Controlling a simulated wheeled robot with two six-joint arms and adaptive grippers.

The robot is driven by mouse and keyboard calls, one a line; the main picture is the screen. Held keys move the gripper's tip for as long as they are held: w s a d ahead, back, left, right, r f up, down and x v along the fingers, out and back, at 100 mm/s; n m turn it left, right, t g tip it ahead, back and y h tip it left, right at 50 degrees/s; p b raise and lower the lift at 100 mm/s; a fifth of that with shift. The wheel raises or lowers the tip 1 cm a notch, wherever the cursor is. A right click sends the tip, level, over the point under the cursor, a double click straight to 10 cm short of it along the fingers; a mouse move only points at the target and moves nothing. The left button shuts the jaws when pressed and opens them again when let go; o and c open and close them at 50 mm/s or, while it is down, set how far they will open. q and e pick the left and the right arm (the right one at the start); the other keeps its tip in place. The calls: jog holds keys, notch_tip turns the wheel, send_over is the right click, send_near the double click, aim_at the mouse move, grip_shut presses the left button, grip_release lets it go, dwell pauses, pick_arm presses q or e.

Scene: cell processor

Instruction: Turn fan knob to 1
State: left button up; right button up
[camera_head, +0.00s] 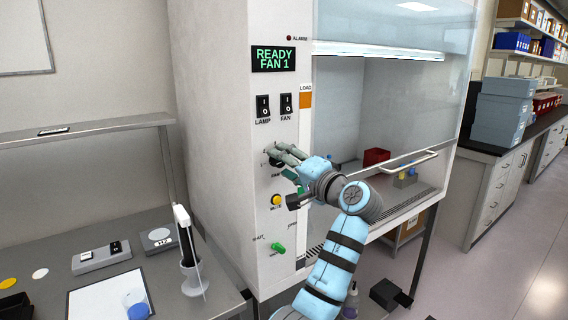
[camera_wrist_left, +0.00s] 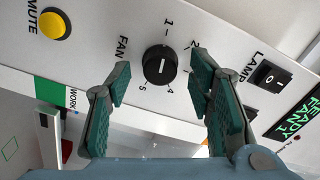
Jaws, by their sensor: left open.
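The fan knob (camera_wrist_left: 160,65) is a round black dial with a white line, on the pale front panel. In the left wrist view the numbers 1, 2, 4 and 5 show around it, with a FAN label beside it. Its white line lies roughly along the direction of the 1; I cannot tell which end is the pointer. My left gripper (camera_head: 281,162) is open in front of the panel, its green-padded fingers on either side of the knob with gaps in the wrist view. It mostly hides the knob in the head view. The display (camera_head: 273,59) reads READY FAN 1.
LAMP (camera_head: 263,106) and FAN (camera_head: 286,104) rocker switches sit above. A yellow mute button (camera_head: 276,200) and a green knob (camera_head: 278,248) sit below. The glass sash (camera_head: 390,90) is to the right. A bench (camera_head: 170,285) with lab items stands left.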

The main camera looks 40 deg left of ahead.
pick_arm(q)
jog(key=v, duration=1.1)
jog(key=shift+d, duration=0.2)
jog(key=shift+a, duration=0.15)
